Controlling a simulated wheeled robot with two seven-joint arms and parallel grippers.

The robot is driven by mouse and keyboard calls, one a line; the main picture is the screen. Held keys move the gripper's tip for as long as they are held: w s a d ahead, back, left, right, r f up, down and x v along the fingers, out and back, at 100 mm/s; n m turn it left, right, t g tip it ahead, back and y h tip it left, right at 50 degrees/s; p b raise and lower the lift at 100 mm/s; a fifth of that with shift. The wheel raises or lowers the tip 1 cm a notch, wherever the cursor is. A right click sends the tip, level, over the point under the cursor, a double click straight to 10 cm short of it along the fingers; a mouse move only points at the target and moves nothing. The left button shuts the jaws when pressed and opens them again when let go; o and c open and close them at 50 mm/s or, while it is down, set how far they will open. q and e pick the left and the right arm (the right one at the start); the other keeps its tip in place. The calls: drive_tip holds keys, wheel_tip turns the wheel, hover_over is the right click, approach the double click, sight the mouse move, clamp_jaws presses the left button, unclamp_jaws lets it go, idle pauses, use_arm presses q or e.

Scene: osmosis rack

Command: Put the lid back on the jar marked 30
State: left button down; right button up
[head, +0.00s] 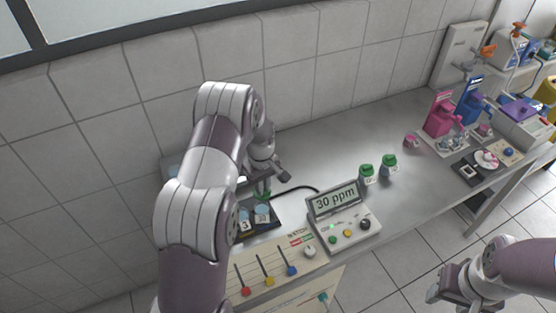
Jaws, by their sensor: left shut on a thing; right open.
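A dark tray (268,228) holds two open-looking jars with pale blue contents. The left jar (245,224) has a label on which I can read a 3; the rest is unclear. The right jar (262,214) has a label too small to read. My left gripper (264,186) is just above the right jar, shut on a small green lid (264,196). I cannot tell whether the lid touches that jar. My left arm hides the tray's left side. My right gripper (452,289) is open and empty at the lower right, off the bench.
A meter (343,218) reading 30 ppm stands right of the tray. Two green-lidded jars (367,174) (390,166) stand behind it. A panel with coloured sliders (270,268) lies in front. Pink and blue dispensers (440,115) stand far right.

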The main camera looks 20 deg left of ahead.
sight(262, 199)
use_arm(q)
drive_tip(key=shift+w, duration=0.35)
drive_tip(key=shift+s+f, duration=0.1)
drive_tip(key=shift+s, duration=0.25)
drive_tip(key=shift+s+f+b, duration=0.2)
drive_tip(key=shift+s+b, duration=0.2)
drive_tip(key=shift+s, duration=0.1)
drive_tip(key=shift+s+f+b, duration=0.15)
drive_tip(key=shift+s+b, duration=0.25)
drive_tip(key=shift+s, duration=0.1)
drive_tip(key=f+b, duration=0.1)
drive_tip(key=w+f, duration=0.1)
drive_tip(key=f, duration=0.1)
drive_tip(key=f+b, duration=0.1)
drive_tip(key=shift+w+f+b, duration=0.25)
drive_tip(key=shift+f+b, duration=0.05)
drive_tip(key=shift+b, duration=0.05)
drive_tip(key=shift+s+f, duration=0.1)
drive_tip(key=shift+f, duration=0.05)
drive_tip(key=shift+s, duration=0.1)
use_arm(e)
drive_tip(key=f, duration=0.2)
drive_tip(key=s+f, duration=0.1)
drive_tip(key=f, duration=0.1)
drive_tip(key=shift+s, duration=0.1)
